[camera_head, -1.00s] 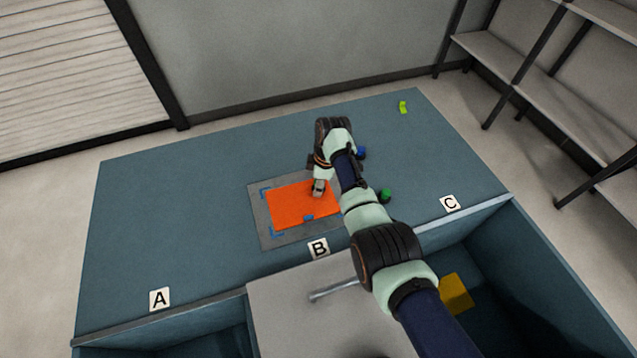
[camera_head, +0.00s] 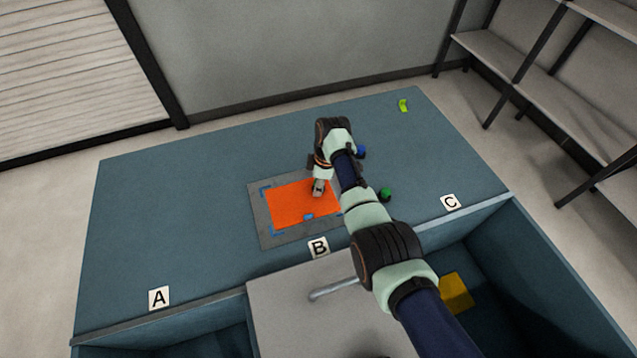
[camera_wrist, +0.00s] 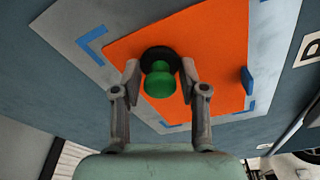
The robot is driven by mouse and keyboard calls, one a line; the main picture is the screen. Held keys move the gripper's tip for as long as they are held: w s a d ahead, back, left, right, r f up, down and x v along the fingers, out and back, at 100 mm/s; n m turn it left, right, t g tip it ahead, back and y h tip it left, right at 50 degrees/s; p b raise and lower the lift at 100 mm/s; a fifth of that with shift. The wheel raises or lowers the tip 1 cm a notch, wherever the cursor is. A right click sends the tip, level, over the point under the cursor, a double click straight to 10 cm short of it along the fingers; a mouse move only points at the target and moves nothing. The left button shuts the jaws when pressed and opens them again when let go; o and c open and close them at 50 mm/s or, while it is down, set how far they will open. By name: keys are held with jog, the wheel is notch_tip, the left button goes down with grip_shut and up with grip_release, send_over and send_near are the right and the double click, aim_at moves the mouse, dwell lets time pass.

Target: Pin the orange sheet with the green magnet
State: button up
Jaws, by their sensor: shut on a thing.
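The orange sheet (camera_head: 290,207) lies on a grey plate (camera_head: 263,236) with blue corner marks, near label B. My gripper (camera_head: 318,191) is low over the sheet's right part. In the wrist view, my gripper (camera_wrist: 160,72) is shut on a green magnet (camera_wrist: 160,84), a green knob with a dark round base. The base is over the orange sheet (camera_wrist: 210,35); I cannot tell whether it touches. My gripper hides this magnet in the head view. A small blue piece (camera_head: 308,217) sits at the sheet's near edge and also shows in the wrist view (camera_wrist: 247,80).
Another green knob (camera_head: 386,194) and a blue one (camera_head: 361,151) stand on the table right of my arm. A lime piece (camera_head: 403,106) lies at the back right. A yellow block (camera_head: 456,293) is in the right bin. The table's left side is clear.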

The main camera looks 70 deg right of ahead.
jog(key=shift+f, duration=0.15)
jog(key=o, duration=1.2)
jog(key=shift+o, duration=0.2)
